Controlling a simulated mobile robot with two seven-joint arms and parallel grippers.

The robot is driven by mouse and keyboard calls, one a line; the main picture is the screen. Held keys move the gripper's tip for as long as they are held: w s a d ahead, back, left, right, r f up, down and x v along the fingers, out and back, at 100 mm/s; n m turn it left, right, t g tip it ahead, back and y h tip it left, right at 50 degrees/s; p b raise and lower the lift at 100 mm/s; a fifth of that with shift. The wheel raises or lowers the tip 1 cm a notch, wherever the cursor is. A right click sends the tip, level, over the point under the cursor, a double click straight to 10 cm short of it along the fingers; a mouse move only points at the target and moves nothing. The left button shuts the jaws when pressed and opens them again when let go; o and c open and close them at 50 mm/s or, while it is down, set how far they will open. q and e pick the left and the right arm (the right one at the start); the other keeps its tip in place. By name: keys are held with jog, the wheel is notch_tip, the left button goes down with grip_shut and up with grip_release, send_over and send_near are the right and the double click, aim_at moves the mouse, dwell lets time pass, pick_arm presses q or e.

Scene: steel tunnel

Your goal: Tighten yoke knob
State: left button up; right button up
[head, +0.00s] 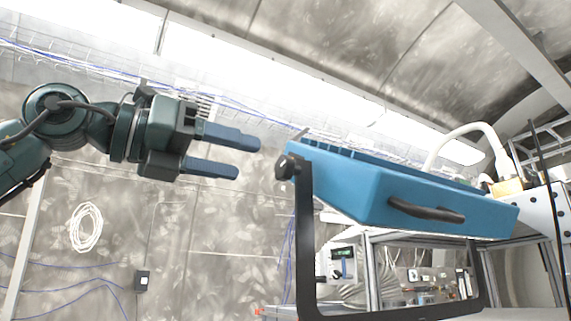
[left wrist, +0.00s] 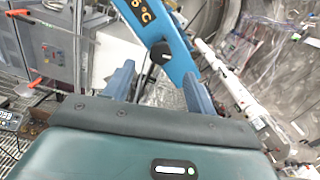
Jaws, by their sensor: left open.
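A black yoke knob (head: 287,167) sits at the upper left end of a black U-shaped yoke (head: 305,235). The yoke holds a tilted blue box-shaped unit (head: 350,188) with a dark handle. My left gripper (head: 248,158) is open and empty, just left of the knob, its fingers pointing toward it with a gap between. In the left wrist view the knob (left wrist: 160,52) shows between and beyond the open fingers (left wrist: 158,72), against the blue unit (left wrist: 176,55) with an orange "5°C" reading. My right gripper is not in view.
A white hose (head: 460,130) curves behind the blue unit to a brass-coloured fitting (head: 508,187). A metal frame with shelves (head: 410,255) stands behind the yoke. A coiled white cable (head: 86,227) hangs on the wall. The space around my left gripper looks clear.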

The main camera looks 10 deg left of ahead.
aim_at(280, 168)
pick_arm(q)
jog(key=p+x, duration=0.1)
jog(key=x, duration=0.6)
jog(key=shift+w+d+p, duration=0.25)
jog(key=shift+d+p, duration=0.05)
jog(key=shift+p, duration=0.1)
jog(key=shift+w+d, duration=0.25)
jog(key=shift+d, duration=0.15)
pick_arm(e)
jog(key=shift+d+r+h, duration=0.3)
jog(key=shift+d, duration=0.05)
pick_arm(q)
jog(key=c, duration=1)
jog(key=shift+m, duration=1.4)
jog(key=o, duration=1)
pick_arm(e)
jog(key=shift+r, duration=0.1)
